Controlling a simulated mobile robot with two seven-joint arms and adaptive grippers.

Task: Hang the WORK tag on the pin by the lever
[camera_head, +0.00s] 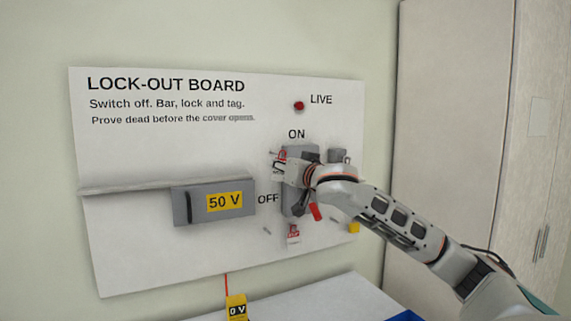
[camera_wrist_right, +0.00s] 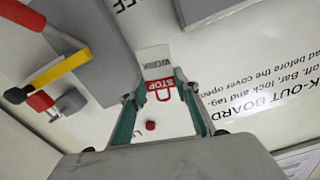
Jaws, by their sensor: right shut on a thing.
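My right gripper (camera_head: 280,168) is in front of the board, at the left edge of the grey switch box (camera_head: 298,196). In the wrist view, the gripper (camera_wrist_right: 162,90) is shut on the WORK tag (camera_wrist_right: 155,58), a white card with a red STOP band and a red loop. The lever's red handle (camera_head: 315,212) points down at the lower end of the switch box. A small pin (camera_head: 267,231) stands out from the board at lower left of the lever. The tag is partly hidden in the head view. My left gripper is not in view.
Another red and white tag (camera_head: 293,234) hangs below the switch box. The 50 V box (camera_head: 214,203) and a ledge (camera_head: 125,187) stick out on the left. A yellow 0 V device (camera_head: 236,308) is below the board. The red LIVE lamp (camera_head: 299,106) is above.

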